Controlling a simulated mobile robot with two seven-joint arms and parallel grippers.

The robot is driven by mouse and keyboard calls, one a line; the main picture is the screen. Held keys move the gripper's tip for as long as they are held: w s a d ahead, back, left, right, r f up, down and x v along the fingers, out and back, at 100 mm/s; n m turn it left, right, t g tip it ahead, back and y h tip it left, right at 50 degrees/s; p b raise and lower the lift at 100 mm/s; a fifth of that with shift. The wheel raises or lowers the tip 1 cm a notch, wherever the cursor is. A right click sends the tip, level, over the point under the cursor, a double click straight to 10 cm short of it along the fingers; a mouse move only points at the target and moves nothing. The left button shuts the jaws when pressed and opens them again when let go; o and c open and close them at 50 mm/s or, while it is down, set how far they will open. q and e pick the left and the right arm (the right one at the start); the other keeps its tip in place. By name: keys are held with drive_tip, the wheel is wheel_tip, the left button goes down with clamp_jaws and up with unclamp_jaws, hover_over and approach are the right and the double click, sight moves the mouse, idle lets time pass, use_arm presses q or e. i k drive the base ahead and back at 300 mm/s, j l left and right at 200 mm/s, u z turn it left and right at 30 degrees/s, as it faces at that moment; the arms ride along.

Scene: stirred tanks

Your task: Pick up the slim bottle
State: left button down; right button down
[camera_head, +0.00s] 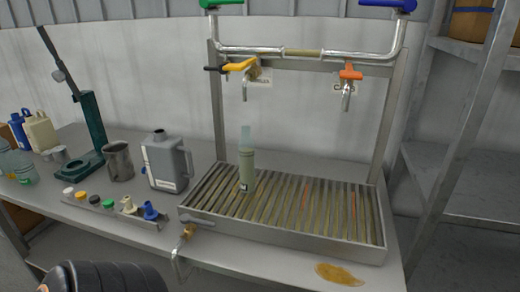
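The slim bottle (246,167) is pale green and translucent, with a narrow neck and a small label low on its front. It stands upright on the slatted metal drip tray (310,247), towards the tray's back left. Nothing touches its sides. No gripper fingers show in the head view, so I cannot see where my left or right gripper is. A dark ribbed rounded part shows at the bottom left edge.
A grey jug (165,165) and a metal mug (118,162) stand left of the tray. A pipe frame with an orange-handled tap (350,75) and a yellow-handled tap (241,67) rises behind the bottle. A brown spill (339,274) lies at the front right.

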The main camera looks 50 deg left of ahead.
sight(246, 147)
drive_tip(key=k+u, duration=0.1)
drive_tip(key=u, duration=1.6)
drive_tip(key=i+j+u, duration=0.15)
